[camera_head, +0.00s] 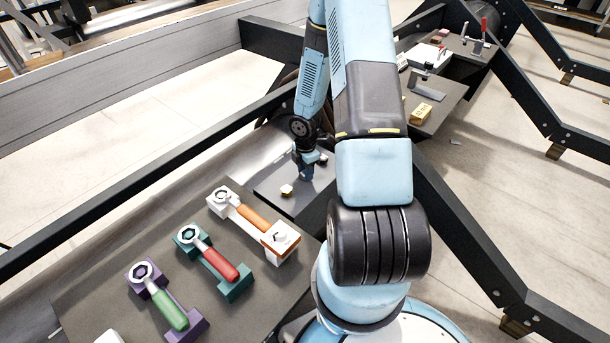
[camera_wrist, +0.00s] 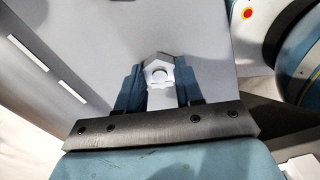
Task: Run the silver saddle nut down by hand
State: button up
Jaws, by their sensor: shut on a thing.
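My gripper (camera_head: 308,168) points down over a small dark grey plate at the middle of the head view. In the wrist view its two blue fingers (camera_wrist: 159,80) close from either side on a pale, angular, nut-like piece with a round centre, which I take to be the silver saddle nut (camera_wrist: 157,60). The fingers touch its sides. In the head view the nut is hidden by the gripper. Whether it sits on a thread or how far down it is cannot be seen.
A small cream block (camera_head: 287,190) lies left of my gripper on the plate (camera_head: 268,184). Nearer stand spanners with orange (camera_head: 252,219), red (camera_head: 222,264) and green (camera_head: 170,310) handles in holders. A black beam (camera_head: 470,245) runs to the right.

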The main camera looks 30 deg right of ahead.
jog(key=m, duration=0.3)
jog(key=shift+m, duration=0.3)
jog(key=m, duration=0.4)
jog(key=shift+m, duration=0.6)
jog(key=m, duration=0.3)
jog(key=shift+f, duration=0.1)
jog(key=m, duration=0.3)
jog(key=shift+m, duration=0.3)
jog(key=m, duration=0.4)
jog(key=shift+m, duration=0.7)
jog(key=shift+s, duration=0.1)
